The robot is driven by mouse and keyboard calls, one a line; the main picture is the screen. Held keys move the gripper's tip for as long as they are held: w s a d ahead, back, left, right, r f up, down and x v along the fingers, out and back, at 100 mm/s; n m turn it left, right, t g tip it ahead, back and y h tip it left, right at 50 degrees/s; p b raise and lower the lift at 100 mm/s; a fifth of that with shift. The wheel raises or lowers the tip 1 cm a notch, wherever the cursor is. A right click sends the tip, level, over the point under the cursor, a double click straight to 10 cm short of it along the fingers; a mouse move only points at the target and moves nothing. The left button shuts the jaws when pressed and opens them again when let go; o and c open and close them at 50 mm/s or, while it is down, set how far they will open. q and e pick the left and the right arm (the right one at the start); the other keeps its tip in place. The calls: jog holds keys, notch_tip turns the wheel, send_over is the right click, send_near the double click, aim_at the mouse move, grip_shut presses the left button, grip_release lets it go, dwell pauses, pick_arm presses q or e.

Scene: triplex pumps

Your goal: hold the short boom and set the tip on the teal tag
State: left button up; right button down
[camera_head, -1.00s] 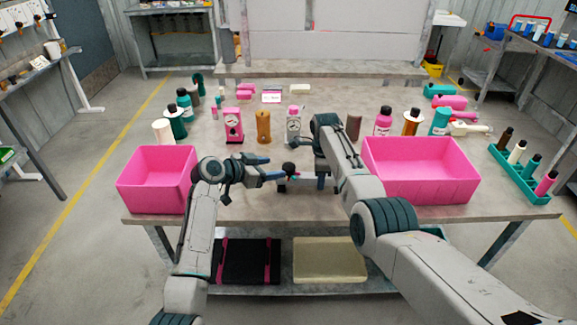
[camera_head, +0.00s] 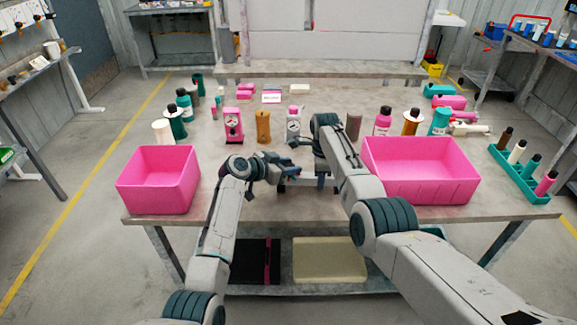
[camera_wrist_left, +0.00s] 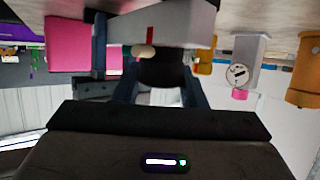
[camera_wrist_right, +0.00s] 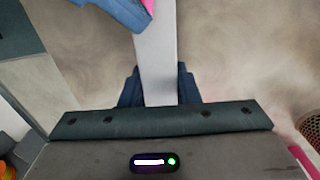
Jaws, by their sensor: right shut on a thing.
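A pale grey bar, likely the short boom (camera_wrist_right: 155,45), runs between the fingers of my right gripper (camera_wrist_right: 158,88), which is shut on it. In the head view my right gripper (camera_head: 321,178) is low over the front middle of the table. My left gripper (camera_head: 292,169) is just left of it, fingers apart. In the left wrist view a grey beam with a red stripe (camera_wrist_left: 165,24) lies beyond the left fingers (camera_wrist_left: 165,92). A dark round part (camera_wrist_left: 165,72) shows between them; contact cannot be told. I cannot make out the teal tag or the tip.
Pink bins stand at the table's left (camera_head: 158,180) and right (camera_head: 420,170). A pink gauge unit (camera_head: 233,125), an orange cylinder (camera_head: 263,126) and a grey gauge unit (camera_head: 293,125) stand behind the grippers. A teal rack (camera_head: 525,175) sits at the right edge.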

pick_arm(q)
jog(key=shift+c, duration=1.3)
jog(key=shift+n+t+y, duration=1.2)
jog(key=shift+n+y, duration=0.2)
jog(key=shift+n, duration=0.1)
jog(key=o, duration=1)
jog(key=shift+a, duration=0.1)
jog(key=v, duration=1.2)
